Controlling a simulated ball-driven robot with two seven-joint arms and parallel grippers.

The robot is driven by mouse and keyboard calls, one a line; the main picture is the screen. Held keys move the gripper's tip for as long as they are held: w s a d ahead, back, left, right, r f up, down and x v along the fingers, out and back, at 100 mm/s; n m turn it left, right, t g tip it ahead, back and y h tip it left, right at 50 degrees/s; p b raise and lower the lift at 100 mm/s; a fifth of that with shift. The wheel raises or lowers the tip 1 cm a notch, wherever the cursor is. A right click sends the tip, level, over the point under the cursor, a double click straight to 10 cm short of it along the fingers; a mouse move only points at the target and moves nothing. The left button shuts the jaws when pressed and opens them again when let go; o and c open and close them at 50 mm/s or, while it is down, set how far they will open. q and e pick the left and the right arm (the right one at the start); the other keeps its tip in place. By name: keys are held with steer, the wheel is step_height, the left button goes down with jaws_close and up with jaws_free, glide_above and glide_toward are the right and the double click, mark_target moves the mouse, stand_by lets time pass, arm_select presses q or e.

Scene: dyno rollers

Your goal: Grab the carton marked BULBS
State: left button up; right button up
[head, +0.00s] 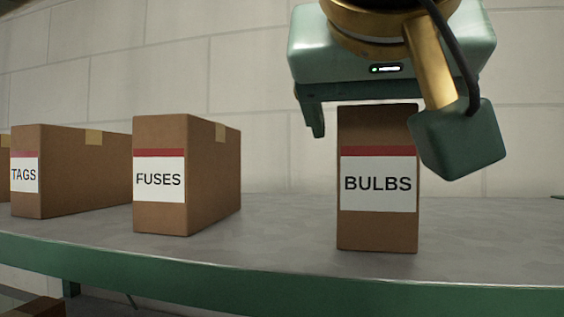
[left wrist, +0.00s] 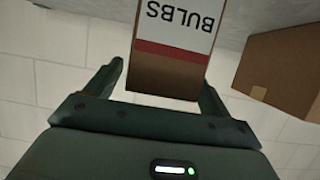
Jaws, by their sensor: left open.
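The carton marked BULBS (head: 377,228) stands upright on the grey shelf, a brown box with a white label and a red stripe. My left gripper (head: 362,122) is above it with its jaws pointing down, open. One finger shows to the left of the carton's top; the other side is hidden behind a green block of my own wrist. In the left wrist view the carton (left wrist: 168,73) appears upside down, its top end between the two spread fingers of the left gripper (left wrist: 163,80). I cannot tell whether they touch it. My right gripper is not in view.
The carton marked FUSES (head: 160,215) and the carton marked TAGS (head: 70,185) stand to the left on the same shelf (head: 290,235), which has a green front edge. Another carton is cut off at the far left. The shelf right of BULBS is clear. A pale block wall stands behind.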

arm_select(q)
steer(key=shift+x, duration=1.05)
steer(key=shift+s+r, duration=0.1)
steer(key=shift+s, duration=0.15)
steer(key=c, duration=1.2)
